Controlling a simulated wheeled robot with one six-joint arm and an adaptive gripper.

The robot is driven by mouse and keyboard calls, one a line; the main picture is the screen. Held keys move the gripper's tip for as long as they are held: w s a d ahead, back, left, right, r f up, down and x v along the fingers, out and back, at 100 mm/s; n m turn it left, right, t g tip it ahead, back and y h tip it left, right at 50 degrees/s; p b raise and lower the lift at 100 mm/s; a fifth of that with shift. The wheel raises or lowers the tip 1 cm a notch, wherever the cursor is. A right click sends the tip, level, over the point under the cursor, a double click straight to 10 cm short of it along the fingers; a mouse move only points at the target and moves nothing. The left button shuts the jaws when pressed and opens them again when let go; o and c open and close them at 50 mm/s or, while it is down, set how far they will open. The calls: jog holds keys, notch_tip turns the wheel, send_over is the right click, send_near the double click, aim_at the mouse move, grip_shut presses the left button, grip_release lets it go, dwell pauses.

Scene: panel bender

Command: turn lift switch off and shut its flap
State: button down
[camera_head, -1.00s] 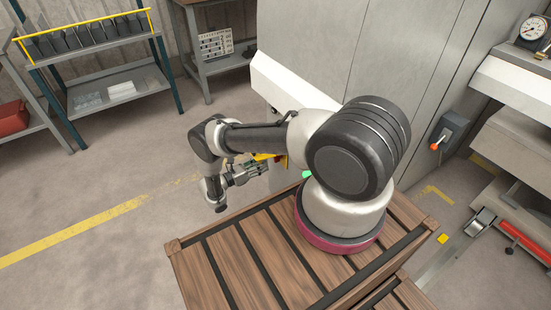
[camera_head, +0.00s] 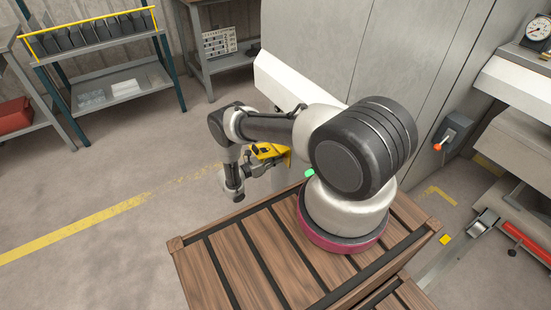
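A small yellow part with a black patch (camera_head: 269,151) shows beside the grey machine, just behind my arm; it looks like the lift switch's housing or flap. I cannot tell the switch position or whether the flap is open. My gripper (camera_head: 262,168) is close to the yellow part, just below it in the picture. Its fingertips are small and partly hidden, so I cannot tell whether they touch it or are open.
A grey box with an orange-tipped lever (camera_head: 450,133) is on the machine at right. A shelf rack (camera_head: 110,85) and a bench (camera_head: 215,67) stand at the back. The floor at left is clear.

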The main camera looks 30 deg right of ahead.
jog(key=shift+n, duration=0.8)
jog(key=c, duration=1.5)
grip_release()
jog(key=a, duration=1.2)
jog(key=shift+s, duration=0.25)
